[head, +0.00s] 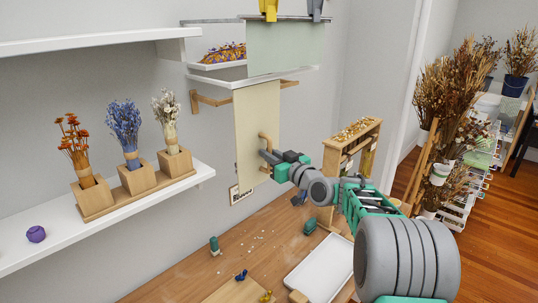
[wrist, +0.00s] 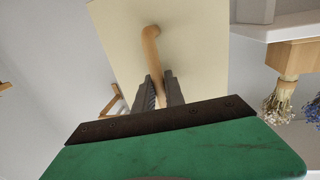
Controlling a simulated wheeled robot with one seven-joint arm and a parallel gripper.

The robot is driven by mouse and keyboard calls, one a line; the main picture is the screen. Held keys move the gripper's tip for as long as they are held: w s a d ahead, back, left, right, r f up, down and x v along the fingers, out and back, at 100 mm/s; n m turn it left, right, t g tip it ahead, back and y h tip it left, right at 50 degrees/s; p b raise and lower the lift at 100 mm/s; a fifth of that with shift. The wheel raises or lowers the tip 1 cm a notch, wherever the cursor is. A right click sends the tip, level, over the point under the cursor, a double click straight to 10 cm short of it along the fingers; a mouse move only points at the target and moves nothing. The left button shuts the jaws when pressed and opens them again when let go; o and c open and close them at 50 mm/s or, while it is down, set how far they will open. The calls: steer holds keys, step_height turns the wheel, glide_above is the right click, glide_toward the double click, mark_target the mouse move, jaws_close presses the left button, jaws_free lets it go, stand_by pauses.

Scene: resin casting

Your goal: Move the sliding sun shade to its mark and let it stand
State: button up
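The sun shade (head: 256,125) is a cream panel hanging upright from a wooden rail (head: 212,102) along the wall. It carries a wooden bar handle (head: 264,137), also visible in the wrist view (wrist: 151,45). My gripper (head: 264,160) is at the handle's lower part. In the wrist view its two fingers (wrist: 160,82) lie close on either side of the handle and look shut on it. The shade fills the wrist view's middle (wrist: 200,50). A small dark-and-white label (head: 236,195) is on the wall by the shade's lower edge; I cannot tell whether it is the mark.
A white shelf (head: 205,171) with dried flowers in wooden blocks (head: 137,178) is left of the shade. A wooden rack (head: 350,140) stands right. The workbench (head: 190,278) below holds a white tray (head: 322,268) and small tools.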

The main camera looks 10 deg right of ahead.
jaws_close()
stand_by(0.8)
